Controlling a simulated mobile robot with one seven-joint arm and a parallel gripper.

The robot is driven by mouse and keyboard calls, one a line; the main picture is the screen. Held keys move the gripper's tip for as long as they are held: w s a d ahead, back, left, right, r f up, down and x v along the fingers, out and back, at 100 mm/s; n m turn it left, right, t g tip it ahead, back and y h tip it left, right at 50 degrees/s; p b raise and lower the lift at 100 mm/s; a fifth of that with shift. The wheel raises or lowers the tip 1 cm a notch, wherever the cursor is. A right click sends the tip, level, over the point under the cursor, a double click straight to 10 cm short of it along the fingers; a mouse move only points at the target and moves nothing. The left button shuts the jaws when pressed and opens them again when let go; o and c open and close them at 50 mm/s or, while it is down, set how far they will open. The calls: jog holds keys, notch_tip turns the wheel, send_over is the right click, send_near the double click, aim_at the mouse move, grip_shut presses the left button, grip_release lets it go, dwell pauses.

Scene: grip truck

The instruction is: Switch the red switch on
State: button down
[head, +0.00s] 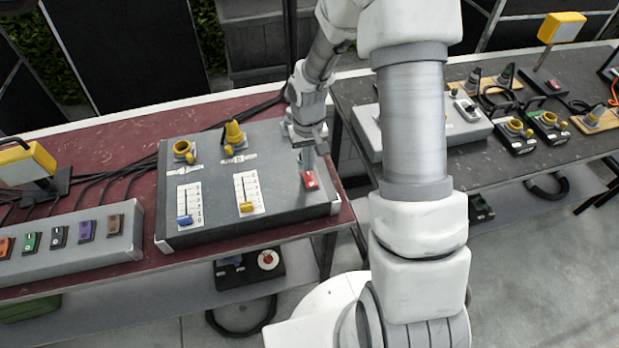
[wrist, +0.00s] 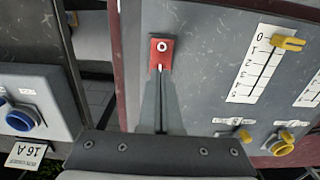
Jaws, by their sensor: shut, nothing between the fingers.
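The red switch (head: 310,180) sits near the right end of the grey control box (head: 280,212) on the left table. In the wrist view the red switch (wrist: 161,52) has a white ring mark at its upper end. My gripper (head: 309,168) is shut and empty, pointing down at the switch. In the wrist view my gripper's fingertips (wrist: 159,72) overlap the lower part of the switch and hide it. I cannot tell whether the tips touch it or hover just above.
The same box carries a blue slider (head: 185,220), a yellow slider (head: 246,207) and yellow connectors (head: 234,133). A box with several coloured switches (head: 70,243) stands at left. Another grey box (head: 440,125) and several connectors stand on the right table.

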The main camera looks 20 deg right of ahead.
jog(key=shift+f+b, duration=0.85)
jog(key=shift+f, duration=0.1)
dwell(0.4)
jog(key=shift+r, duration=0.1)
jog(key=shift+r+p, duration=2.35)
jog(key=shift+r, duration=1.15)
notch_tip(320, 180, up, 16)
jog(key=r+t+b, duration=0.1)
jog(key=t, duration=0.1)
send_over(309, 174)
jog(key=s, duration=0.6)
jog(key=s+r+t, duration=0.1)
jog(key=s+r, duration=0.3)
jog(key=s, duration=0.3)
jog(key=s+r+t+b, duration=0.1)
jog(key=s+r+t, duration=0.1)
jog(key=s+r, duration=0.2)
jog(key=s, duration=0.3)
jog(key=shift+s+t, duration=0.15)
jog(key=shift+t, duration=0.15)
